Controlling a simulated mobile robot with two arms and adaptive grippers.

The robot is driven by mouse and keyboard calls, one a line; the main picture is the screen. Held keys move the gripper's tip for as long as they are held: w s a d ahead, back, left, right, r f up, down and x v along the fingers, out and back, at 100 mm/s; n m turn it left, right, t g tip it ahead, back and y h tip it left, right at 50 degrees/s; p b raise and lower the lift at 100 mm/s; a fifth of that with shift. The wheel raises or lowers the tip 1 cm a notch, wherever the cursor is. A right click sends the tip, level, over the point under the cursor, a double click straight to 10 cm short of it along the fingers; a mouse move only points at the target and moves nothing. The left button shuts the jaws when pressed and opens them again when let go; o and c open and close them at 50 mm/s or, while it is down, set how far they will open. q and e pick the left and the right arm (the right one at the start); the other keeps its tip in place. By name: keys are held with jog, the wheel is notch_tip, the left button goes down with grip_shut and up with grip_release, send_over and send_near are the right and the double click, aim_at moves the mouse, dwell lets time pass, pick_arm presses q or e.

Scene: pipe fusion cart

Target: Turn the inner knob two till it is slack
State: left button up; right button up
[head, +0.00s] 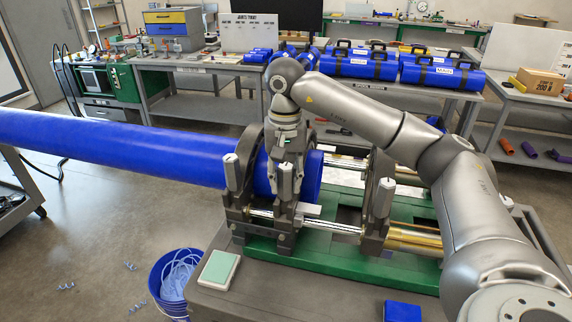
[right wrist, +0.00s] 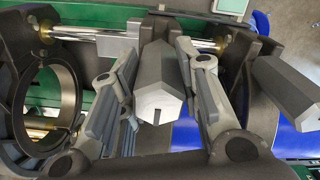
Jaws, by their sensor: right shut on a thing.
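In the head view my right gripper (head: 286,165) reaches down from above onto this knob (head: 285,184) at the near side of the clamp around the blue pipe (head: 130,150). How tight the knob is cannot be seen. My left gripper is not in view.
A similar knob (head: 232,173) stands just left of the held one, and another (head: 383,199) stands to the right. The green cart bed (head: 335,262) carries steel rods and an open dark clamp ring (right wrist: 22,110). A blue bucket (head: 172,285) stands on the floor.

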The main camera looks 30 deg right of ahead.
jog(key=shift+s+n, duration=0.1)
jog(key=shift+n, duration=0.4)
jog(key=shift+n, duration=0.5)
jog(key=shift+c, duration=0.2)
jog(key=shift+n, duration=0.4)
jog(key=shift+n, duration=0.3)
jog(key=shift+n, duration=0.3)
